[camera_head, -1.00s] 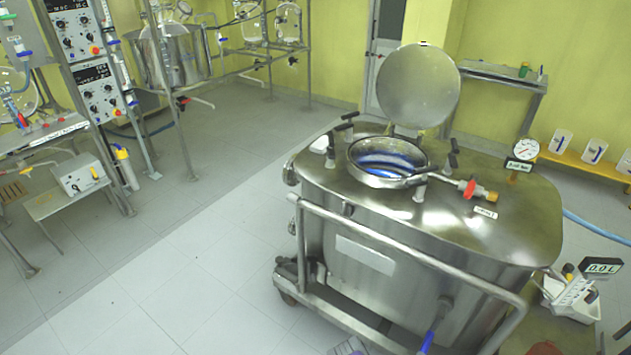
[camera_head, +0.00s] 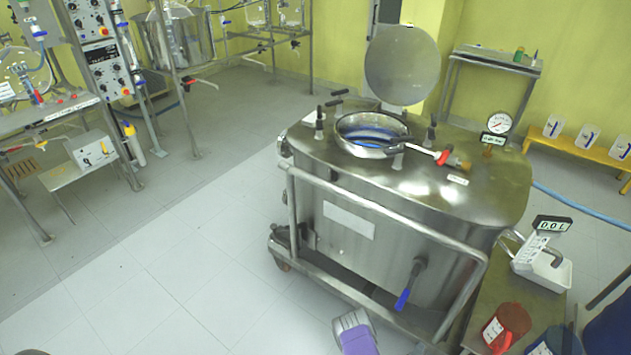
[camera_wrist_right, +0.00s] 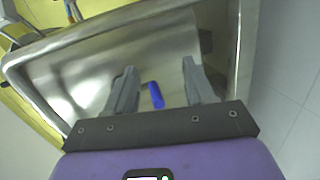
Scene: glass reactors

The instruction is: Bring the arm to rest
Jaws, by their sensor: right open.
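My right gripper (camera_head: 350,318), with a purple body and grey fingers, shows at the bottom middle of the head view, low in front of the steel tank. In the right wrist view, its two fingers (camera_wrist_right: 160,82) are apart with nothing gripped between them. The blue valve handle (camera_wrist_right: 156,95) appears in the gap between the fingers, farther off at the tank. In the head view, this blue handle (camera_head: 403,298) points down from the tank's front, to the right of the gripper and apart from it. My left gripper is not in view.
The wheeled steel tank (camera_head: 350,255) has a push rail (camera_head: 375,212) and an open round lid (camera_head: 402,65). A side table (camera_head: 489,292) at right holds a 0.0 display (camera_head: 553,223) and red container (camera_head: 507,325). The floor at left (camera_head: 150,285) is clear.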

